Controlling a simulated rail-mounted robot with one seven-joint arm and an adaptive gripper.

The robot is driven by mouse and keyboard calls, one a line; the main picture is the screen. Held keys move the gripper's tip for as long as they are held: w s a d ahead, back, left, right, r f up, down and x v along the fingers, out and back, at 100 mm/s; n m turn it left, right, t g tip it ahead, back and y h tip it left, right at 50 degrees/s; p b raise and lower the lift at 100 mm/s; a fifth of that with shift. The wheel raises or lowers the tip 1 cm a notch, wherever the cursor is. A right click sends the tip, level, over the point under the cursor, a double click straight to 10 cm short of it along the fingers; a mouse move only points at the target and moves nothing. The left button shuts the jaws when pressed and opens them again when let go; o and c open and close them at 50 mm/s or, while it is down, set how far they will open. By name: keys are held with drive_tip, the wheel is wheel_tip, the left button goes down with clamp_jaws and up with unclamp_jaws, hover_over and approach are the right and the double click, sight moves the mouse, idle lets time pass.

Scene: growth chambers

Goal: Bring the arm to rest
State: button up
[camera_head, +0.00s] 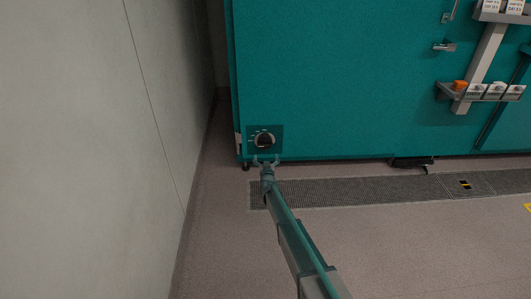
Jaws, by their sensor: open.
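My gripper (265,160) is at the far end of my outstretched arm, which reaches up from the bottom of the picture. Its two small fingers are spread and nothing shows between them. It is just below a round black dial (264,141) on the lower left corner of a teal chamber (340,80). Whether the fingers touch the dial or the panel cannot be told from this view.
A pale wall (80,150) stands close on the left. A floor grate (350,190) runs along the chamber's front. A rack (482,92) with an orange item (460,85) and small white containers is at upper right. The floor (430,250) at lower right is clear.

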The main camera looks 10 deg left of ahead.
drive_tip(key=shift+s+d, duration=0.15)
drive_tip(key=shift+s, duration=0.7)
drive_tip(key=shift+f, duration=0.1)
